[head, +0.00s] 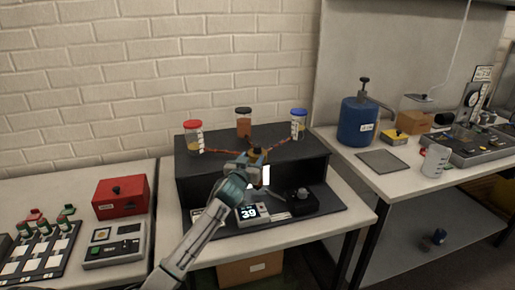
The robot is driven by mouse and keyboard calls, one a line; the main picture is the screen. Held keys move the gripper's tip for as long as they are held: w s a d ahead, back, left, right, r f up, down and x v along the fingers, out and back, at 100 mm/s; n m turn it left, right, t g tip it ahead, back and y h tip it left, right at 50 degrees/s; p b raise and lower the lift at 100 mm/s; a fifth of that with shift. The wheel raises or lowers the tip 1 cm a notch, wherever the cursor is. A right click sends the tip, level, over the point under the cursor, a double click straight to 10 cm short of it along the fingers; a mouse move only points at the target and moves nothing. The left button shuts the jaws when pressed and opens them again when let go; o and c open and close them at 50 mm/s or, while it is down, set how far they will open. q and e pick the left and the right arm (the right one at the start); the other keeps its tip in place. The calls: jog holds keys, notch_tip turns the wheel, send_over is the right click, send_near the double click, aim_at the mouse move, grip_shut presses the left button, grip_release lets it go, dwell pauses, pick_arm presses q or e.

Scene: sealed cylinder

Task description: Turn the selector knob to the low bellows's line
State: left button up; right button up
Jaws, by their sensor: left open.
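Three clear jars stand on a black raised shelf (212,172): one with a red lid (193,139), one with a dark lid and orange-brown contents (243,123), and one with a blue lid (298,124). Reddish-brown lines run from them toward a small brass-and-dark fitting (257,152) at the shelf's front middle. My left gripper (259,172) is open just in front of this fitting and hides its lower part; I cannot tell whether they touch. The selector knob's pointer is not readable. I cannot tell which jar is the low bellows. My right gripper is not in view.
Below my gripper are a display reading 39 (249,212) and a black box with a round grey top (301,196). A red box (121,197) and a grey panel (116,246) lie left. A blue canister (358,122) and a clear jug (435,161) stand right.

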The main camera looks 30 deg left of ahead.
aim_at(256, 151)
pick_arm(q)
jog(key=p+x, duration=0.1)
jog(key=x, duration=0.5)
jog(key=shift+p+x, duration=0.35)
jog(key=shift+x, duration=0.45)
jog(key=shift+f, duration=0.15)
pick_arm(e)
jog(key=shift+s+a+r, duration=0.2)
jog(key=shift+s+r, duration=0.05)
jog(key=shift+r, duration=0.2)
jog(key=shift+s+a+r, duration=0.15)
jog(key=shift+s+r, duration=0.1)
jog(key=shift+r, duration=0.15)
pick_arm(q)
jog(key=shift+c, duration=0.7)
jog(key=c, duration=0.8)
jog(key=shift+c, duration=0.2)
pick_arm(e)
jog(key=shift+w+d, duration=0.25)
